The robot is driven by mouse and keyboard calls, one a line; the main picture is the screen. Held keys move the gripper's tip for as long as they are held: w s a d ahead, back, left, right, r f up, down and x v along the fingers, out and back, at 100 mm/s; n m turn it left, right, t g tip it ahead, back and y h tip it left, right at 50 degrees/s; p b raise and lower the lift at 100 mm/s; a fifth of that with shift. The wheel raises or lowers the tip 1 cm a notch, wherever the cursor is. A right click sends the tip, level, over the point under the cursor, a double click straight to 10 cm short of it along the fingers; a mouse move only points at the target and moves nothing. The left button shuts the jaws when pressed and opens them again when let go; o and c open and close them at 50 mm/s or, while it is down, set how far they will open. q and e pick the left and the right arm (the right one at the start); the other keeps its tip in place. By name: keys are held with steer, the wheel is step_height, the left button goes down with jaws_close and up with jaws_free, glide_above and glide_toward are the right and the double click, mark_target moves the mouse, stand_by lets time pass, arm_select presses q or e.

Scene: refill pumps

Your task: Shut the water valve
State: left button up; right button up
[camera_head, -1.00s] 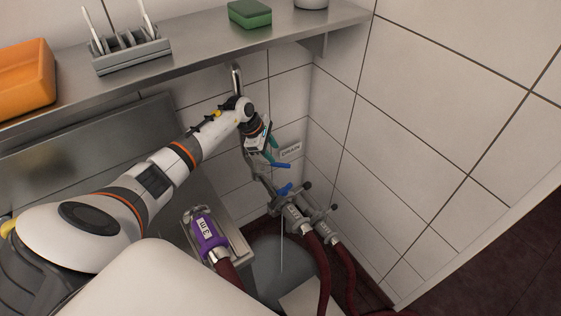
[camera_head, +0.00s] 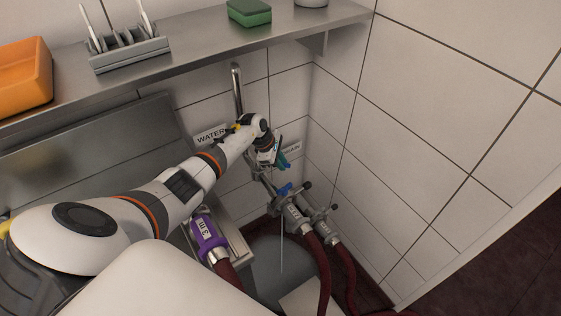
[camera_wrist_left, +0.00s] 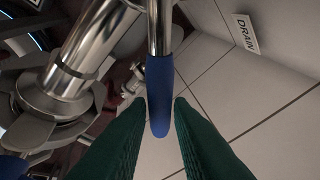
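In the wrist view a blue valve lever (camera_wrist_left: 160,95) on a metal stem lies between the green fingers of my left gripper (camera_wrist_left: 160,101). The fingers are apart, with a narrow gap on each side of the lever. In the head view my left gripper (camera_head: 283,160) is at the upper part of the pipework, right of the WATER sign (camera_head: 210,136), and hides this lever. A lower blue lever (camera_head: 285,189) shows on the hose fittings below. My right gripper is not in view.
The DRAIN sign (camera_head: 293,147) is on the wall close behind the gripper. Dark red hoses (camera_head: 321,270) run down from the fittings. A purple-collared hose (camera_head: 205,233) is to the left. A metal shelf (camera_head: 210,45) is above, and tiled wall stands to the right.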

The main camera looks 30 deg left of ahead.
arm_select(q)
jaws_close()
steer(key=shift+w+a+f+n+b, duration=0.3)
steer(key=shift+n+b, duration=0.3)
steer(key=shift+b, duration=0.6)
steer(key=shift+w+a+r+n+t+y+b, duration=0.15)
steer(key=shift+w+a+n+y, duration=0.45)
steer(key=shift+n, duration=0.7)
steer(key=shift+w+a+n+t+y+b, duration=0.3)
steer(key=shift+w+a+n+y, duration=0.3)
steer(key=shift+n, duration=0.7)
steer(key=shift+w+a+r+n+t+y+b, duration=0.15)
steer(key=shift+w+a+n+y, duration=0.5)
steer(key=shift+n, duration=0.65)
